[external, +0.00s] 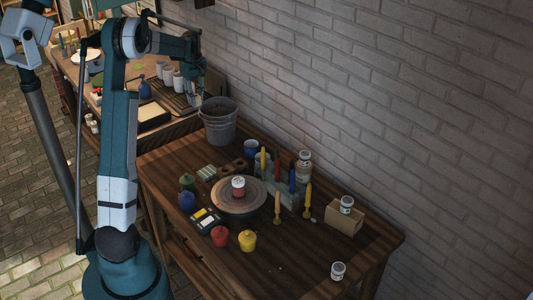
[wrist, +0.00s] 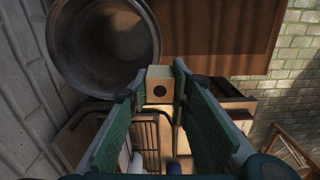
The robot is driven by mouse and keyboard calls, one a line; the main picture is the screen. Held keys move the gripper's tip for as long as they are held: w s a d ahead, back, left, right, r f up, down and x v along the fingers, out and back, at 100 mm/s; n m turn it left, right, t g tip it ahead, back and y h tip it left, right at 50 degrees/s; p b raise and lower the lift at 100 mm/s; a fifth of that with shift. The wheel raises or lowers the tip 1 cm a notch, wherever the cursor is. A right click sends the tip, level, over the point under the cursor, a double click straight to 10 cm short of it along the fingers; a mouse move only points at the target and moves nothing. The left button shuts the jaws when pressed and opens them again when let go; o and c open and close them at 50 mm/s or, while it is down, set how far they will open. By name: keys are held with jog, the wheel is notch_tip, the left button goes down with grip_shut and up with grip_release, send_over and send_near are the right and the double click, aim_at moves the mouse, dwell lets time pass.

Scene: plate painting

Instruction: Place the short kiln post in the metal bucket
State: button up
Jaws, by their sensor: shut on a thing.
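In the external view my gripper (external: 197,82) hangs above and behind the metal bucket, and the post is not clear there. The metal bucket (external: 218,123) is grey and stands upright at the far left corner of the brown table. In the wrist view the bucket (wrist: 62,62) is at the upper left, and the post appears just beside its rim, outside the opening.
A second table (external: 175,131) with white cups, a rack and a tray lies behind the bucket. A banding wheel (external: 255,207) with a small jar, several paint pots and upright brushes fill the brown table's middle. A brick wall (external: 370,90) runs along the right.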

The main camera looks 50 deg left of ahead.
jog(key=w+d, duration=0.4)
jog(key=w, duration=0.6)
notch_tip(320, 180, down, 11)
jog(key=shift+a+n, duration=0.15)
jog(key=shift+n, duration=0.15)
jog(key=shift+f, duration=0.15)
jog(key=shift+f, duration=3.05)
jog(key=shift+f, duration=0.15)
jog(key=shift+f+b, duration=0.4)
jog(key=shift+f, duration=1.35)
jog(key=shift+f, duration=0.15)
